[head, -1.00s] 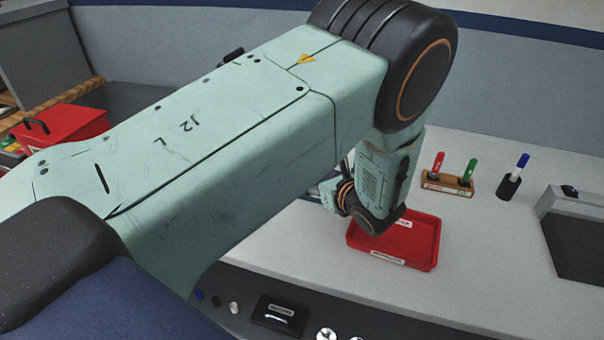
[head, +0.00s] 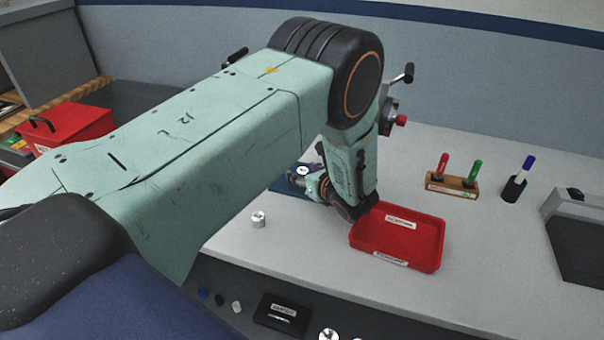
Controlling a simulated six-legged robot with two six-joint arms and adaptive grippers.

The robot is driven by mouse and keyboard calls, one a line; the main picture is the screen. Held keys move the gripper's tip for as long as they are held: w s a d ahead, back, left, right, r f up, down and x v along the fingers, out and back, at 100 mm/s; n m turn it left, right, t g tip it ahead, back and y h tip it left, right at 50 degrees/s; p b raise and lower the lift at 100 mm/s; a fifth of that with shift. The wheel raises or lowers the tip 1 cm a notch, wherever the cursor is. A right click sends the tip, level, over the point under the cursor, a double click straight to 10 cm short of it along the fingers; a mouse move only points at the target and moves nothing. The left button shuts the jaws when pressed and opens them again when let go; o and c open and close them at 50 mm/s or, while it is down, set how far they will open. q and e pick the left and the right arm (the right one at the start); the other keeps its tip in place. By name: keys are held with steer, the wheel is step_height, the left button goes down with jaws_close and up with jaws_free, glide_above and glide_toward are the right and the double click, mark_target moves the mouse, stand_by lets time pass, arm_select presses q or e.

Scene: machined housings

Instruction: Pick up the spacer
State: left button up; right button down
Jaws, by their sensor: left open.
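A small silver cylinder with a dark mark on its top, which looks like the spacer (head: 258,219), stands upright on the grey worktop, near its front edge. My left arm crosses the view from the left, and its forearm hangs down behind and right of the cylinder. My left gripper (head: 311,183) is small and partly hidden at the wrist. It is open, apart from the cylinder, beyond it and to the right. My right gripper is not in view.
A red tray (head: 436,249) sits right of my left wrist. A marker holder (head: 452,188) and a black pen cup (head: 513,190) stand behind it. A blue piece (head: 285,188) lies near the gripper. A red box (head: 75,125) is at the left.

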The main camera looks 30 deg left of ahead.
arm_select(q)
steer(key=shift+c, duration=1.4)
steer(key=shift+w+d, duration=0.15)
steer(key=c, duration=0.5)
jaws_close()
steer(key=shift+r, duration=0.1)
